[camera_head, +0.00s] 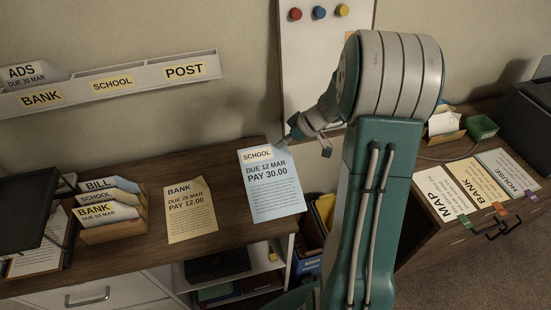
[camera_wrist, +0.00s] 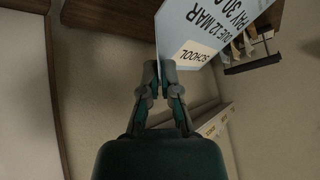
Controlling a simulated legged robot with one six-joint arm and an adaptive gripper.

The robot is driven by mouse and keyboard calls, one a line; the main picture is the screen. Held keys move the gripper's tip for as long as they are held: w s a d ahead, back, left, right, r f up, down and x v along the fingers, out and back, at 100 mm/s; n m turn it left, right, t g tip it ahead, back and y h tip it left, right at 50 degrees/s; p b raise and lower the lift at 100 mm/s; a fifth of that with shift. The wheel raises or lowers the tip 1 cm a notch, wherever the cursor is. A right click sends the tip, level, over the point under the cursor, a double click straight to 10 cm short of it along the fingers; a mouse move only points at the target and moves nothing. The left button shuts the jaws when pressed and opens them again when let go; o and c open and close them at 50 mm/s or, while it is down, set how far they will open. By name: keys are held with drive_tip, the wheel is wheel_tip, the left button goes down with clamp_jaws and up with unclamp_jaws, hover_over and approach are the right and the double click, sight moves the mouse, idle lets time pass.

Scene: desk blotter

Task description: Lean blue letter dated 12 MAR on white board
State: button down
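The blue letter (camera_head: 273,200) reads SCHOOL, DUE 12 MAR, PAY 30.00. In the head view it appears in front of the desk's right end, face toward the camera and slightly tilted. My gripper (camera_head: 308,137) is at its upper right corner. In the wrist view the fingertips (camera_wrist: 160,68) are closed together on the edge of the blue letter (camera_wrist: 205,25) near the word SCHOOL. The white board (camera_head: 300,65) stands against the wall behind my arm, which hides part of it. A pale panel, likely this board (camera_wrist: 22,95), shows at left in the wrist view.
Red (camera_head: 295,14), blue (camera_head: 319,12) and yellow (camera_head: 342,10) magnets sit on the board. A yellow bank letter (camera_head: 190,209) lies on the desk beside a letter sorter (camera_head: 124,222). A labelled wall rack (camera_head: 150,76) hangs at left. A lower desk at right holds several cards.

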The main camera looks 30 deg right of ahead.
drive_tip(key=w+d+r+n+t, duration=0.35)
drive_tip(key=d+r+t, duration=0.2)
drive_tip(key=d, duration=0.55)
drive_tip(key=t, duration=0.4)
approach(319, 81)
drive_tip(key=shift+n, duration=0.45)
drive_tip(key=a+r, duration=0.1)
drive_tip(key=a, duration=0.1)
drive_tip(key=a+r, duration=0.1)
drive_tip(key=r, duration=0.1)
drive_tip(key=shift+s+a+r, duration=0.25)
drive_tip(key=shift+a+r, duration=0.1)
drive_tip(key=shift+w+d+f, duration=0.15)
drive_tip(key=shift+w+f, duration=0.55)
drive_tip(key=shift+w, duration=0.1)
drive_tip(key=shift+w+d+f, duration=0.15)
drive_tip(key=shift+w+f, duration=0.5)
drive_tip(key=shift+w, duration=0.15)
drive_tip(key=shift+w, duration=0.15)
drive_tip(key=shift+w+d+f, duration=0.25)
drive_tip(key=shift+w+f, duration=0.9)
drive_tip(key=shift+w, duration=0.15)
